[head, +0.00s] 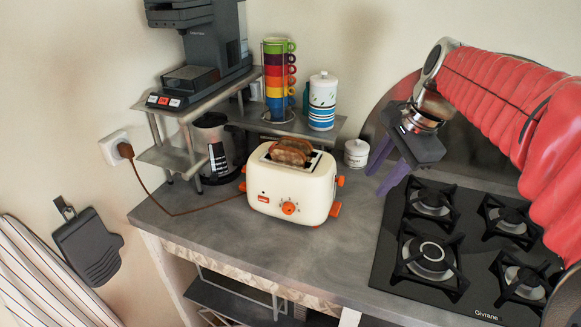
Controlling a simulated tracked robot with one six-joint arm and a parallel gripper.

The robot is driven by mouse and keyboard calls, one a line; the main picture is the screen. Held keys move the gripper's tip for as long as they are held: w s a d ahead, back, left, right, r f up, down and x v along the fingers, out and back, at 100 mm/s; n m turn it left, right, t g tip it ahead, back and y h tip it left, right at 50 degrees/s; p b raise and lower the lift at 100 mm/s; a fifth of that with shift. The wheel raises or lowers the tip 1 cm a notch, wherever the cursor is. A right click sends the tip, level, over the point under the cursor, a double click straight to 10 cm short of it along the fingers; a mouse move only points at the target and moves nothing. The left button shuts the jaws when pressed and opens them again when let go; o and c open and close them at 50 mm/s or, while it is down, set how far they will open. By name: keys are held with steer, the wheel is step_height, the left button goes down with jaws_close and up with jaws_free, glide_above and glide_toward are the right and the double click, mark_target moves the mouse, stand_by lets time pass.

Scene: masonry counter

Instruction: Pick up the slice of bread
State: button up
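Browned slices of bread (291,149) stick up out of the slots of a cream toaster (289,190) with orange knobs and feet. They look like two slices close together, with their lower parts hidden inside the toaster. My gripper (377,186) is to the right of the toaster, near the back of the counter and apart from the bread. Its two purple fingers point down and are spread apart, with nothing seen between them.
A gas hob (462,246) fills the counter's right side. The counter in front is clear.

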steer(key=s+a+f+n+t+h, duration=0.1)
steer(key=s+f+n, duration=0.3)
steer(key=s+n, duration=0.3)
steer(key=s+a+f+n+t+h, duration=0.1)
steer(key=s+f+n, duration=0.4)
steer(key=s, duration=0.7)
steer(key=shift+a+n+t+h, duration=0.35)
steer(key=shift+a+n, duration=0.2)
steer(key=shift+n, duration=0.65)
steer(key=shift+s, duration=0.2)
